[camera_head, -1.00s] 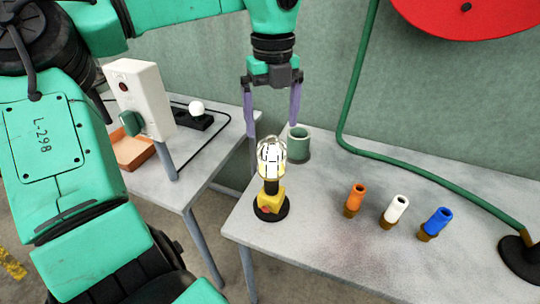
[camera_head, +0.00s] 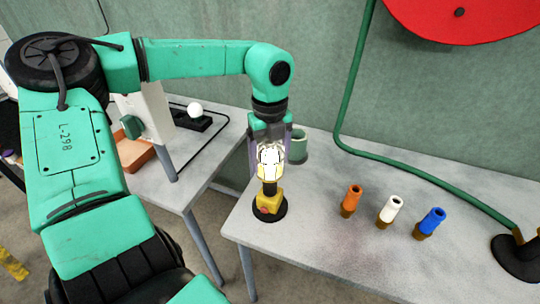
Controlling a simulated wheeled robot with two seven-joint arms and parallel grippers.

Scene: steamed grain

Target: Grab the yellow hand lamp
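The yellow hand lamp (camera_head: 268,199) stands upright on its round black base near the left end of the right-hand table. Its caged head is bright white and its lower body is yellow. My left gripper (camera_head: 269,167) points down over the lamp, with its two fingers apart on either side of the caged head. I cannot tell whether the fingers touch the cage. My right gripper is not in view.
A green cup (camera_head: 298,146) stands just behind the lamp. Orange (camera_head: 351,199), white (camera_head: 390,210) and blue (camera_head: 431,222) nozzles stand to the right. A green hose (camera_head: 400,163) runs along the back. The front of the table (camera_head: 310,250) is clear.

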